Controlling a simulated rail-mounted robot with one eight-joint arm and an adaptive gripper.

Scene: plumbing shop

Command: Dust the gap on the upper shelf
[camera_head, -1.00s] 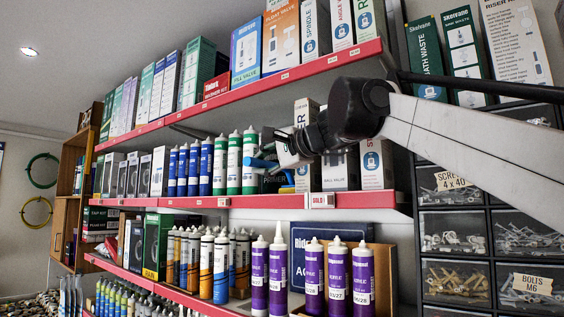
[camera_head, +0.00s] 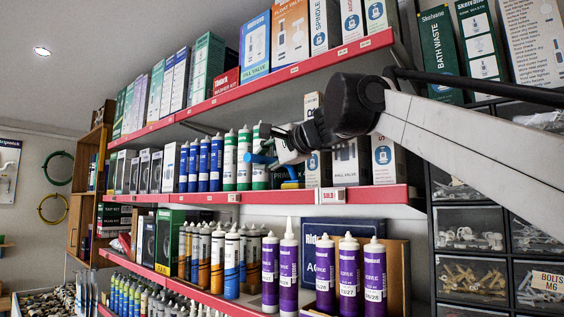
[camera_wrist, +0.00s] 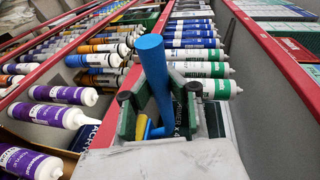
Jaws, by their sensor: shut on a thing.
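My gripper (camera_wrist: 165,110) is shut on a blue-handled tool with a yellow part; the blue handle (camera_wrist: 153,65) stands out between the fingers in the wrist view. In the head view my gripper (camera_head: 283,146) is at the middle red-edged shelf (camera_head: 250,197), between green-banded cartridges (camera_head: 229,160) and white boxes. The blue handle (camera_head: 258,159) points left across the cartridges' front. The yellow part (camera_head: 291,185) is low, close to the shelf surface; I cannot tell if it touches. A dark box (camera_head: 286,173) stands behind the tool. The tool's working end is mostly hidden.
White valve boxes (camera_head: 350,163) stand right of my gripper, blue cartridges (camera_head: 204,165) further left. Above is a shelf of boxes (camera_head: 245,82); below stand purple cartridges (camera_head: 325,275). Parts drawers (camera_head: 468,225) are at the right, under my arm. A price tag (camera_head: 332,195) hangs on the shelf edge.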

